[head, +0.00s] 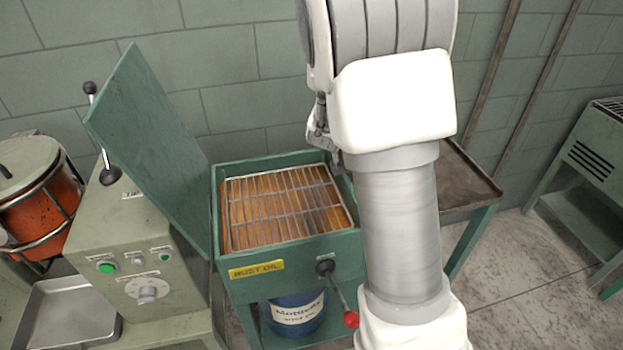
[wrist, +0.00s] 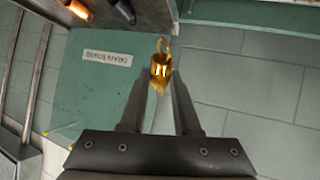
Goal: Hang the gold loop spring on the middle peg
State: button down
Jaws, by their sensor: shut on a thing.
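In the wrist view, my gripper (wrist: 160,78) is shut on the gold loop spring (wrist: 160,66). The spring sticks out past the fingertips, with a small hook or loop at its far end. A green panel (wrist: 92,92) with a pale label lies to the left of the fingers. A thin yellowish peg (wrist: 60,129) shows near the panel's lower left edge, apart from the spring. I cannot tell which peg it is. In the head view my arm covers the middle, and neither my gripper, the spring nor the pegs can be seen.
An oil tank with a wire grate (head: 285,208) and raised green lid (head: 145,150) stands left of my arm. A control box (head: 140,265) and an orange drum (head: 40,200) are further left. A bench (head: 465,180) stands behind my arm. Open floor (head: 520,270) lies right.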

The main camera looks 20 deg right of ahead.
jog(key=s+d+r+m+g+h+b, duration=0.1)
jog(key=s+d+r+m+h+b, duration=0.1)
jog(key=d+r+m+h+b, duration=1)
jog(key=w+d+n+h+p, duration=0.1)
jog(key=w+d+n+p, duration=0.4)
jog(key=w, duration=0.4)
jog(key=shift+w+d+r+h+p, duration=0.2)
jog(key=shift+w+r+h+p, duration=0.25)
jog(key=shift+p, duration=0.4)
dwell(0.4)
jog(key=c, duration=0.5)
grip_release()
jog(key=shift+c, duration=0.2)
jog(key=shift+s, duration=0.1)
